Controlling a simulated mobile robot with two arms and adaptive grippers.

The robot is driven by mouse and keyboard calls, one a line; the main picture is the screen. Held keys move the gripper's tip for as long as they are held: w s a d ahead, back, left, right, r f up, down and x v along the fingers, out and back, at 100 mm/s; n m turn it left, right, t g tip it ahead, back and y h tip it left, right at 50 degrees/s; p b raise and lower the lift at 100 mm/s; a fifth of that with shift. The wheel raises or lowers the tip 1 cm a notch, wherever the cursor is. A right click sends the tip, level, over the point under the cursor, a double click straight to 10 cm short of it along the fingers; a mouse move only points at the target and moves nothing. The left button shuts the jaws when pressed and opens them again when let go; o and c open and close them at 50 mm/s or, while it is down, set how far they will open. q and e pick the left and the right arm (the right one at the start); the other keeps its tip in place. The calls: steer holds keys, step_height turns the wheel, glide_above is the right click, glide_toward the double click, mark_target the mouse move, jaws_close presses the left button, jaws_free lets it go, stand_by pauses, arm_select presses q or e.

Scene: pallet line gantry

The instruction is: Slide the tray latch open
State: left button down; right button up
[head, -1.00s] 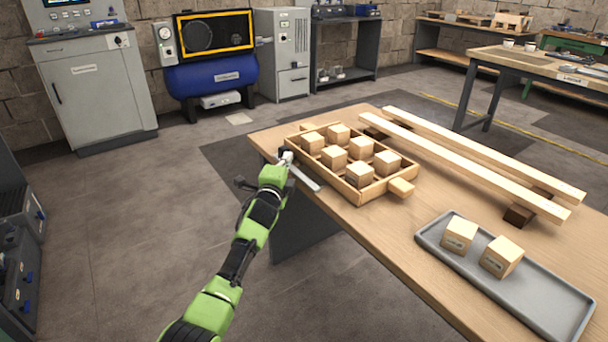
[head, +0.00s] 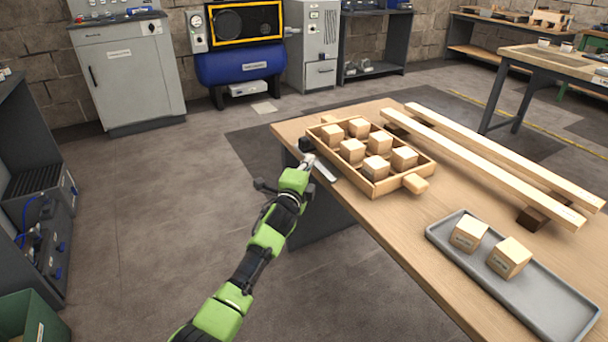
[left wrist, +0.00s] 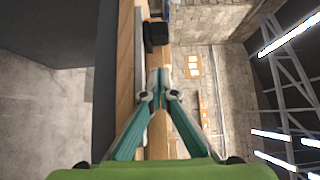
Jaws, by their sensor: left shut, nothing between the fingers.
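The wooden tray (head: 367,187) sits on the near left part of the table, with several wooden cubes in its compartments. Beside it, at the table's left edge, is the latch: a pale metal strip (head: 326,172) with a black knob (head: 306,144) at its far end. In the left wrist view the black knob (left wrist: 156,36) stands beyond my fingertips, next to the strip (left wrist: 139,60). My left gripper (head: 308,160) is shut and empty, just short of the knob; its fingertips (left wrist: 159,76) look apart from it. My right gripper is not in view.
A grey tray (head: 558,310) with two cubes lies on the right of the table (head: 400,222). Two long wooden beams (head: 480,165) rest on dark blocks behind the wooden tray. The floor left of the table is open.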

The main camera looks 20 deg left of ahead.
arm_select(q)
steer(key=s+d+p, duration=0.1)
steer(key=s, duration=0.6)
steer(key=shift+d+r, duration=0.2)
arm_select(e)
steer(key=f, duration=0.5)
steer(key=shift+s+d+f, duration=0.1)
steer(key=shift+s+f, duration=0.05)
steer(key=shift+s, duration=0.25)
